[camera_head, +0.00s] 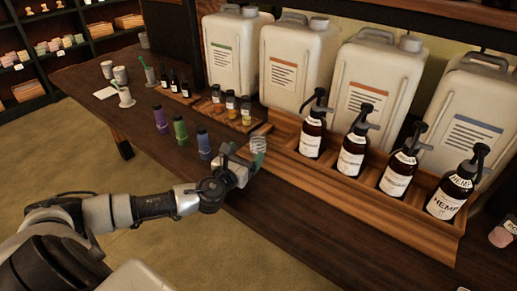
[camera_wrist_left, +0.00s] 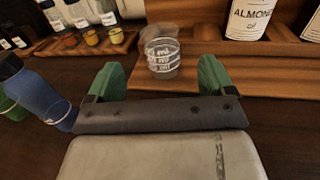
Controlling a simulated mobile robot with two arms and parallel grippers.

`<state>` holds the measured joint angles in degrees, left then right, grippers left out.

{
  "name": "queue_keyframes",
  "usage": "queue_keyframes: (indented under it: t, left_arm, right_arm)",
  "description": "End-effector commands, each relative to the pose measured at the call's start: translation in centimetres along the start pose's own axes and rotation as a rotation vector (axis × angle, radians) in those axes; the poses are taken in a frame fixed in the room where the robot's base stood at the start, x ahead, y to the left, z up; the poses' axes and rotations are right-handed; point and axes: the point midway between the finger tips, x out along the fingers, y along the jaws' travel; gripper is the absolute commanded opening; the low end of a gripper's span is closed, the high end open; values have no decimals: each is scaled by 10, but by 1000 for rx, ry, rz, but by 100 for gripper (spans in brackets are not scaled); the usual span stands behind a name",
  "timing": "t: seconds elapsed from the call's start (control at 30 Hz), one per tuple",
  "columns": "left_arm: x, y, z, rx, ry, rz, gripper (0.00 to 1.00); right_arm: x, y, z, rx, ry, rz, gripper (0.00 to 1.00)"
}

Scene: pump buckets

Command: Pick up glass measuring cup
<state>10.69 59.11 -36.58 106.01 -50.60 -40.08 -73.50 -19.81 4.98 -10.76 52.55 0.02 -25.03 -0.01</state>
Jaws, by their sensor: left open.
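The glass measuring cup (camera_wrist_left: 162,58) is a small clear cup with white markings. In the left wrist view it stands upright on a wooden board, between and a little beyond the two green fingertips of my left gripper (camera_wrist_left: 158,82). In the head view the cup (camera_head: 258,146) shows just past my left gripper (camera_head: 246,163), in front of the pump bottle tray. My left gripper is open, with nothing visible held between its fingers. Whether the fingertips touch the cup cannot be told. My right gripper is not in view.
A blue bottle (camera_wrist_left: 42,92) stands left of my left gripper. Amber pump bottles (camera_head: 354,148) stand in a wooden tray (camera_head: 395,226) to the right. White jerrycans (camera_head: 292,62) line the back. Small jars (camera_head: 231,104) sit on a board behind.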

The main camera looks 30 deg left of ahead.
Motion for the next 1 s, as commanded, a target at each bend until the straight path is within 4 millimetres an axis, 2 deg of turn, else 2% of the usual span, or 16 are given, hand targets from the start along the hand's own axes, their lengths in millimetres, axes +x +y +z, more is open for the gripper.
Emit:
queue_keyframes:
  t: [0.07, 0.37, 0.6, 0.7, 0.97, 1.0]
  left_arm:
    - [0, -1, -14, -1, 2, 0, 83]
    - [26, 0, -9, -4, -2, 1, 83]
    - [64, -1, -10, -4, -2, 1, 83]
    - [72, -1, -10, -4, 0, 0, 83]
    - [75, -1, -10, -3, 1, -1, 83]
    - [75, -1, -10, -3, 1, 0, 79]
  right_arm:
    - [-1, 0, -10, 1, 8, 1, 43]
    - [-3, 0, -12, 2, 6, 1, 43]
    - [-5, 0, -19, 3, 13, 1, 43]
    - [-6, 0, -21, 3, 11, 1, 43]
    - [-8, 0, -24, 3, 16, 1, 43]
    - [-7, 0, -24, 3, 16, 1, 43]
